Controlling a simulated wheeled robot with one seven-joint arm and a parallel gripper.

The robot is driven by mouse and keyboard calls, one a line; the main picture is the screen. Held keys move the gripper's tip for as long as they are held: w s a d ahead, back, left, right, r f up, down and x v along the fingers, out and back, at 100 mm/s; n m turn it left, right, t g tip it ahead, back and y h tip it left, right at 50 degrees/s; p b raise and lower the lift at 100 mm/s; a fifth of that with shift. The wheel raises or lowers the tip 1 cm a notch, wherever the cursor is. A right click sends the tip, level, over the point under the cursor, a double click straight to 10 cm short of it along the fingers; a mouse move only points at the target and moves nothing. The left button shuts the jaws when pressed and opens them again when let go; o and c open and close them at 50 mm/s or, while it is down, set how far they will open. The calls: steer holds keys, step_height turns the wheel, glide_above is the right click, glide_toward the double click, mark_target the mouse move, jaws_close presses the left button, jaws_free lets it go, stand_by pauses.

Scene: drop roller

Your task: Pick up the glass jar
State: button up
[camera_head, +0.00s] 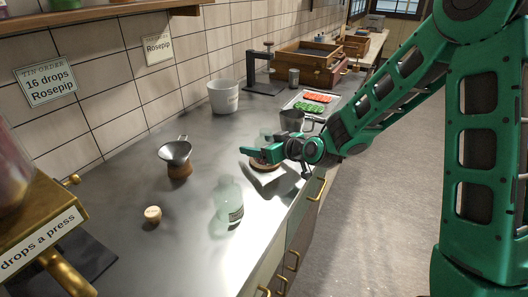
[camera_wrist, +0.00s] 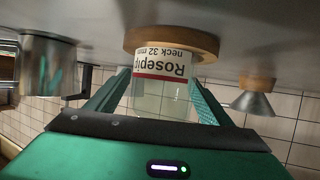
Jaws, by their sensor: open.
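A clear glass jar (camera_wrist: 160,98) with a white "Rosepip" label stands on a round wooden disc (camera_wrist: 170,41) in the wrist view, which is upside down. My gripper (camera_wrist: 158,88) is open, with one finger on each side of the jar; I cannot tell whether either finger touches it. In the head view my gripper (camera_head: 262,154) is low over the counter and mostly hides that jar; the wooden disc (camera_head: 264,166) shows below it. A second, pale green glass vessel (camera_head: 228,200) stands on the counter nearer the camera, apart from my gripper.
A metal funnel on a wooden base (camera_head: 176,158) and a cork (camera_head: 152,214) stand to the left. A metal cup (camera_head: 291,121) is close behind my gripper. A white pot (camera_head: 223,97), a tray of red and green pieces (camera_head: 312,103) and wooden drawers (camera_head: 308,65) are farther back.

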steer(key=shift+w+a+f, duration=0.15)
steer(key=shift+w+a, duration=0.1)
steer(key=shift+w, duration=0.05)
steer(key=c, duration=1.3)
